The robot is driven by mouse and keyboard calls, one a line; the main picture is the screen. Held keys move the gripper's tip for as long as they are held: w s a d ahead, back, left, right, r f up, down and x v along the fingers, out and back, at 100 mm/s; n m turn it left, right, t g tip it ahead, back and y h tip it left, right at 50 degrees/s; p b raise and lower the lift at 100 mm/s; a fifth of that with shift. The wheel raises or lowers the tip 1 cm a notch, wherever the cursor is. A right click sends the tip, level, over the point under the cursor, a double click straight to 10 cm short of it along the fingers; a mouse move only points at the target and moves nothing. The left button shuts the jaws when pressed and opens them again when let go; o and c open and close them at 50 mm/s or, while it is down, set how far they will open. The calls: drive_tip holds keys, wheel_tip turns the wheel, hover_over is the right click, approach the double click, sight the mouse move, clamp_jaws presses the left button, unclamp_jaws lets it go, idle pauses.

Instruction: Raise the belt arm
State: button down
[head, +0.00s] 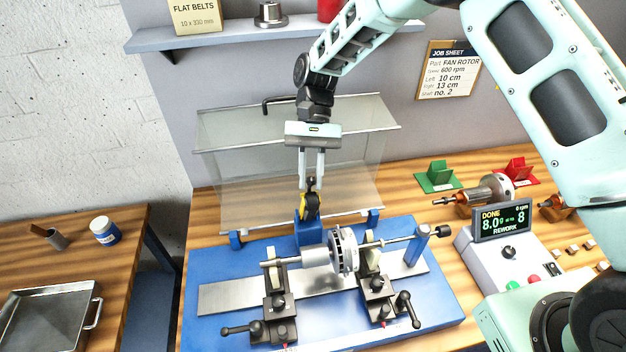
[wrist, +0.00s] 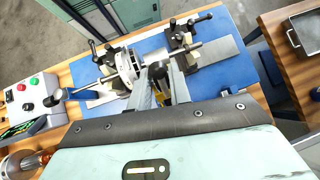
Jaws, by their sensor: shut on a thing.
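The belt arm (head: 310,207) is a short yellow and black part on a blue block at the back of the blue balancing machine (head: 215,327). It stands roughly upright behind the rotor. My gripper (head: 312,182) points down from above and is shut on the dark knob at the top of the belt arm.
A clear guard (head: 220,150) stands raised behind my gripper. A control box with a screen (head: 503,220) reading "DONE 8.0 g, REWORK" is at right. Green (head: 440,177) and red (head: 517,170) stands and a spare rotor (head: 487,190) are behind it. A metal tray (head: 45,310) is at left.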

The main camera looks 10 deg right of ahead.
drive_tip(key=shift+w, duration=0.4)
drive_tip(key=shift+r, duration=0.1)
drive_tip(key=c, duration=1.5)
unclamp_jaws()
drive_tip(key=shift+w+r+b, duration=0.2)
drive_tip(key=shift+w+b, duration=0.2)
drive_tip(key=shift+b, duration=0.05)
drive_tip(key=b+v, duration=0.3)
drive_tip(key=v, duration=0.3)
drive_tip(key=shift+w+r, duration=0.15)
drive_tip(key=shift+r, duration=0.05)
